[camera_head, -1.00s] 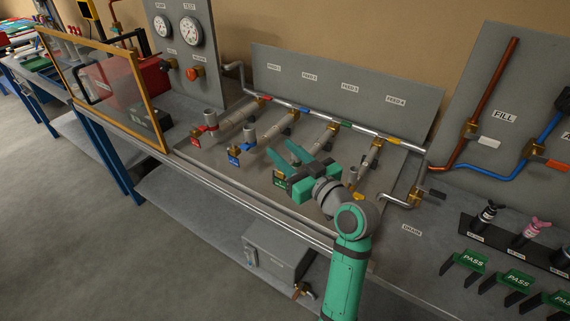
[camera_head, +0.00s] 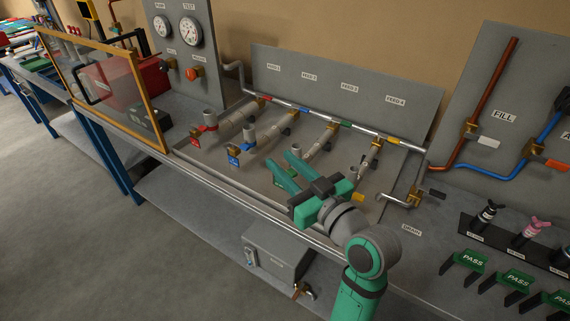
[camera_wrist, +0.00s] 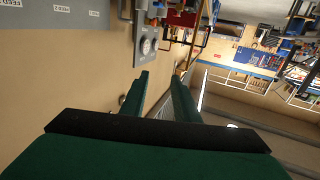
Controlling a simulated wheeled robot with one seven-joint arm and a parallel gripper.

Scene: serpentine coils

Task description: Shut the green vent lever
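The green-marked coil line is the third of the rows, with a green band (camera_head: 345,125) on the back pipe and a grey upright vent pipe (camera_head: 296,152). A green tag (camera_head: 279,182) shows at its front end, partly behind my finger. I cannot make out the green vent lever; my gripper covers that area. My gripper (camera_head: 279,159) is over the front of this row, its two green fingers apart and nothing seen between them. In the wrist view the fingers (camera_wrist: 161,77) are also apart, and no lever shows.
The neighbouring rows have a blue lever (camera_head: 247,141), a red lever (camera_head: 207,126) and a yellow handle (camera_head: 358,196). An amber-framed clear screen (camera_head: 105,85) stands at left. The labelled back panel (camera_head: 340,75) rises behind the coils. Open floor lies at front left.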

